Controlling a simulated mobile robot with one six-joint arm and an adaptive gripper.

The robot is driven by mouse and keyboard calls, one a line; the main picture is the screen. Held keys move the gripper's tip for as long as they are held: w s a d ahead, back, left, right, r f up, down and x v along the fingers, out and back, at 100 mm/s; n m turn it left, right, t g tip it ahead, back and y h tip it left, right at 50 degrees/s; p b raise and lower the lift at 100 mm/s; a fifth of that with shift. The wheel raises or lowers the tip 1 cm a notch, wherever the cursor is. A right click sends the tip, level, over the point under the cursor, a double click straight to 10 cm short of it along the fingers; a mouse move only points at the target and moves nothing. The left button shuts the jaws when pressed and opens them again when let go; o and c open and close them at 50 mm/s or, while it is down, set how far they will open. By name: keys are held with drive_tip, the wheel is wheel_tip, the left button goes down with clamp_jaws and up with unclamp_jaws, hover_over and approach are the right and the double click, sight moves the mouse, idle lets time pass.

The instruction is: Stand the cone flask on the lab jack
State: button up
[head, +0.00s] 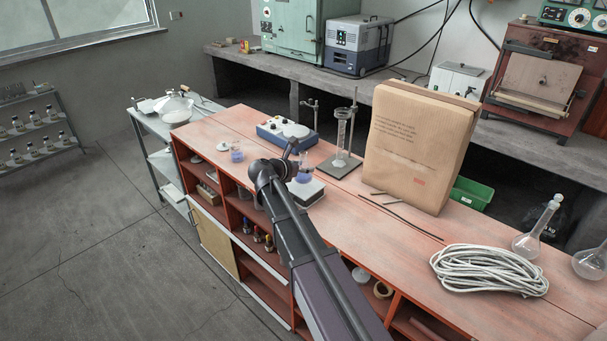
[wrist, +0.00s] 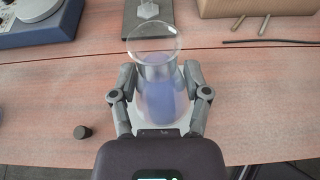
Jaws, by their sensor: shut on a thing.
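The cone flask (wrist: 158,85) is clear glass with blue-violet liquid inside. It looks upright in my gripper (wrist: 160,88), whose two fingers are shut on its sides. In the head view the flask (head: 305,171) shows just right of my gripper, partly hidden by it. The lab jack (head: 306,194) has a pale top and stands on the bench below the flask. In the wrist view a pale edge of the lab jack (wrist: 188,131) shows around the flask's lower part. I cannot tell whether the flask's base touches the top.
A blue stirrer (head: 284,133) stands behind, and a stand with a glass cylinder (head: 340,150) right of it. A small beaker (head: 236,154) is to the left. A dark stopper (wrist: 82,132) lies nearby. A large cardboard package (head: 420,145) and coiled rope (head: 488,270) are right.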

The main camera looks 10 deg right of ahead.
drive_tip(key=shift+w+d, duration=0.2)
drive_tip(key=shift+w, duration=0.35)
wheel_tip(320, 180, down, 4)
drive_tip(key=b, duration=0.3)
drive_tip(key=shift+r+b, duration=0.15)
drive_tip(key=shift+b, duration=0.2)
drive_tip(key=shift+d, duration=0.1)
drive_tip(key=o, duration=1.3)
drive_tip(key=shift+r, duration=0.1)
